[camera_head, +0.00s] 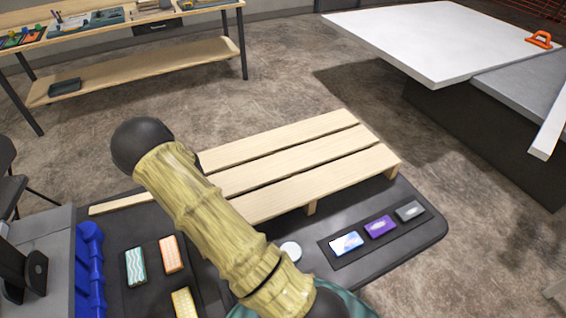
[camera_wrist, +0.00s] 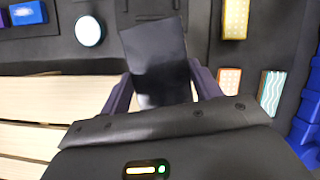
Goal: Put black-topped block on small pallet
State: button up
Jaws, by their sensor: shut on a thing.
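The black-topped block (camera_wrist: 155,62) is between the fingers of my gripper (camera_wrist: 163,88) in the wrist view, its dark flat top turned to the camera and slightly tilted. The gripper is shut on it. The small wooden pallet (camera_head: 300,180) lies on the dark console top in the head view, with its slats clear. It also shows at the left of the wrist view (camera_wrist: 50,97), beside the gripper. In the head view my arm hides the gripper and the held block.
Teal (camera_head: 136,266), orange (camera_head: 171,254) and yellow (camera_head: 184,303) patterned blocks stand left of my arm. A white round button (camera_head: 291,250) and a tray of blue (camera_head: 347,243), purple (camera_head: 380,227) and grey (camera_head: 409,211) blocks lie before the pallet. A blue ridged piece (camera_head: 90,270) edges the left.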

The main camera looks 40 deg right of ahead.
jog(key=w+d+n+t+h+b, duration=0.1)
jog(key=w+d+n+b, duration=0.2)
jog(key=d+n+b, duration=0.1)
jog(key=w+d+r+n+t+h+b, duration=0.1)
jog(key=w+d+n+h+b, duration=0.1)
jog(key=d+n+b, duration=0.3)
jog(key=w+d+n, duration=0.1)
jog(key=d+n, duration=0.1)
jog(key=shift+w+d+r+h, duration=0.2)
jog(key=shift+w+d+h, duration=0.1)
jog(key=shift+d, duration=0.1)
jog(key=shift+f+p, duration=0.6)
jog(key=shift+f, duration=2.35)
jog(key=shift+f+p, duration=0.5)
jog(key=shift+f, duration=1.55)
jog(key=shift+f, duration=0.15)
